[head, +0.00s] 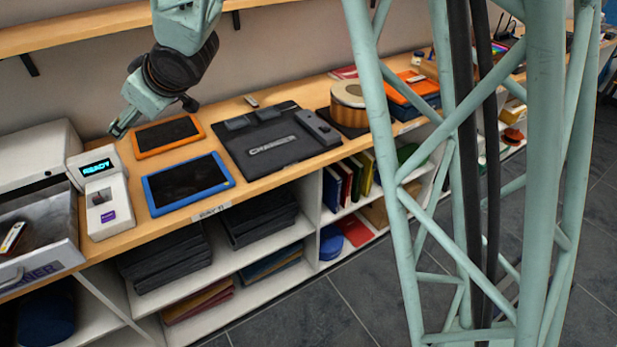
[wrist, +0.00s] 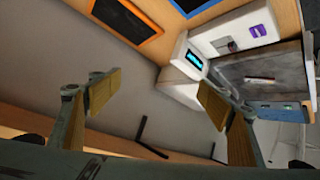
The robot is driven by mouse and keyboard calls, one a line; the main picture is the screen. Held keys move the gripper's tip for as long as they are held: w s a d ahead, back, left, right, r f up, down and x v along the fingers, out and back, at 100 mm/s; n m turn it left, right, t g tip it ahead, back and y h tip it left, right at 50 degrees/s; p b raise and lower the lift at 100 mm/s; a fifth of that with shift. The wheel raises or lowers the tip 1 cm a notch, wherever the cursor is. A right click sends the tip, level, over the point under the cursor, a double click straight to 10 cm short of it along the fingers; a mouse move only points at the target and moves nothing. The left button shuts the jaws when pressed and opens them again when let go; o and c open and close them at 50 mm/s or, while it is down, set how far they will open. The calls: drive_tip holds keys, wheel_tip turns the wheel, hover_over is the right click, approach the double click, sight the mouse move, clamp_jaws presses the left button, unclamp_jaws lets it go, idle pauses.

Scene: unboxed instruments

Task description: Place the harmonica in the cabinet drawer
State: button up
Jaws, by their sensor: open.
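The cabinet (head: 38,150) is a pale box at the left end of the wooden counter. Its grey drawer (head: 58,228) stands pulled out toward the front, and the drawer also shows at the right of the wrist view (wrist: 258,66). A small dark and silver object that looks like the harmonica (head: 13,236) lies inside the drawer, partly cut off by the left picture edge. My gripper (head: 122,122) is above the back of the counter, right of the cabinet and apart from the drawer. In the wrist view its fingers (wrist: 158,98) are wide apart with nothing between them.
A white terminal (head: 104,195) reading READY stands beside the drawer. An orange-framed tablet (head: 167,135) and a blue-framed tablet (head: 187,185) lie to its right, then a black case (head: 265,147). A wall shelf (head: 90,27) runs above. My lattice column blocks part of the right side.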

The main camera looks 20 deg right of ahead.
drive_tip(key=s+d+r+m+h, duration=0.25)
drive_tip(key=s+d, duration=0.25)
drive_tip(key=d, duration=0.4)
drive_tip(key=s+d+r+m+h, duration=0.1)
drive_tip(key=s+d+r, duration=0.4)
drive_tip(key=d, duration=0.5)
drive_tip(key=s+d+r+m+h, duration=0.25)
drive_tip(key=s+d, duration=0.35)
drive_tip(key=d, duration=0.3)
drive_tip(key=s+d+m+g, duration=0.2)
drive_tip(key=s+d, duration=0.2)
drive_tip(key=s, duration=1.3)
drive_tip(key=s+d+f+m+g, duration=0.1)
drive_tip(key=s+d, duration=0.4)
drive_tip(key=s, duration=1.2)
drive_tip(key=shift+s+f+m+g, duration=0.3)
drive_tip(key=shift+m+g, duration=0.4)
drive_tip(key=shift+g, duration=0.2)
drive_tip(key=shift+r, duration=0.1)
drive_tip(key=shift+w+r, duration=0.15)
drive_tip(key=shift+r, duration=0.15)
drive_tip(key=shift+a, duration=0.1)
